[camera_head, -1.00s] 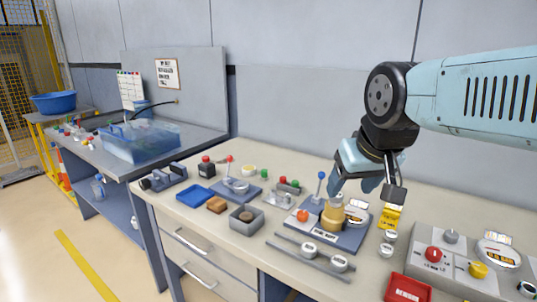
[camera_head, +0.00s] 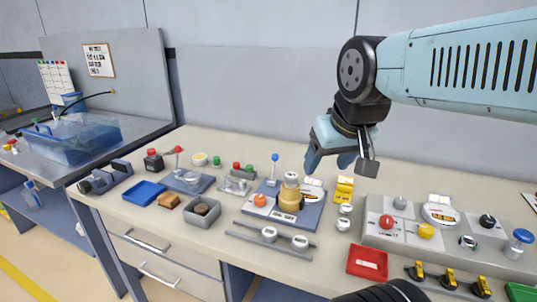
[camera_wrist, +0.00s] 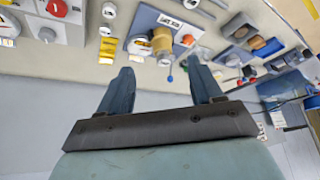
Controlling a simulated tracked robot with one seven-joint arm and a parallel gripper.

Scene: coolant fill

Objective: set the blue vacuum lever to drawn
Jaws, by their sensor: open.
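The blue vacuum lever (camera_head: 275,160) is a thin stalk with a blue ball knob, standing up from a blue-grey base plate (camera_head: 268,212) on the bench. A brass-coloured cylinder (camera_head: 290,196), an orange knob (camera_head: 260,200) and a white gauge share that plate. In the wrist view the blue knob (camera_wrist: 170,78) shows between my fingers, beyond them. My gripper (camera_head: 336,168) is open and empty, above the bench to the right of the lever and apart from it. The wrist view also shows both fingers spread (camera_wrist: 162,85).
A grey control panel (camera_head: 375,232) with red and yellow knobs lies to the right. A yellow block (camera_head: 344,189) stands below my gripper. A red tray (camera_head: 368,262) is near the front edge. Red-topped levers and a blue tray (camera_head: 144,192) are to the left.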

